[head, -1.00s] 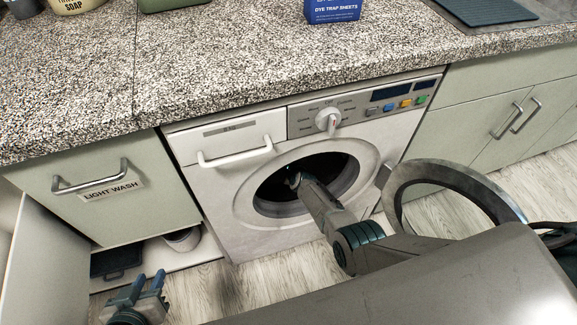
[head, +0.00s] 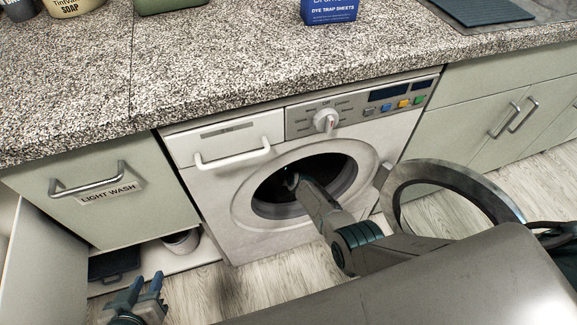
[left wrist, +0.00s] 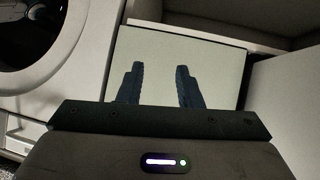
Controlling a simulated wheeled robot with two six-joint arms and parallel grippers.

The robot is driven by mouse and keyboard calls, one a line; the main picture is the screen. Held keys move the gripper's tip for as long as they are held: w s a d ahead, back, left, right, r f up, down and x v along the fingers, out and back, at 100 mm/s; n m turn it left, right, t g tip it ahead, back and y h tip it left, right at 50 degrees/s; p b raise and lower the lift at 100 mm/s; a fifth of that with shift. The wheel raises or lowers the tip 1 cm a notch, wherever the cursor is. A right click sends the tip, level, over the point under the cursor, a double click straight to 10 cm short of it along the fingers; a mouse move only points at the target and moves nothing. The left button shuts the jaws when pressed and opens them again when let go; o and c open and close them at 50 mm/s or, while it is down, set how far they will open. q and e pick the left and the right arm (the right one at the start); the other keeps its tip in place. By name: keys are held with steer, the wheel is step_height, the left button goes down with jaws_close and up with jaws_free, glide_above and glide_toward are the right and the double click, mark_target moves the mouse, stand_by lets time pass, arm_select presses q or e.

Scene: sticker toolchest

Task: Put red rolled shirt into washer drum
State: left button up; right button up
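The white washer has its round door (head: 450,165) swung open to the right, and its dark drum (head: 335,172) faces me. My right arm reaches through the opening; the tip of my right gripper (head: 291,181) is in the dark drum mouth, too shadowed to show whether it is open or holds anything. No red rolled shirt is visible in either view. My left gripper (head: 146,287) is low in front of the cabinet left of the washer. Its two blue fingers stand apart and empty, as the left wrist view (left wrist: 160,88) also shows.
A drawer labelled LIGHT WASH (head: 88,190) is left of the washer, above an open cabinet with a pale pot (head: 181,241) and a dark bin (head: 112,264). An open cabinet door (head: 45,265) stands at far left. The speckled counter (head: 240,65) is above the washer.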

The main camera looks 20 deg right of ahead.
arm_select(q)
steer(key=s+a+r+m+g+y+p, duration=0.1)
steer(key=s+a+r+g+y+p, duration=0.1)
steer(key=s+a+r+g+p, duration=0.4)
step_height(320, 180, down, 6)
steer(key=w+d+g+p, duration=0.1)
steer(key=p, duration=0.1)
steer(key=shift+w+f+g+y, duration=0.2)
steer(key=shift+f+g+y, duration=0.1)
steer(key=shift+g, duration=0.1)
arm_select(e)
steer(key=v, duration=1)
steer(key=shift+s+r, duration=0.15)
steer(key=shift+s, duration=0.05)
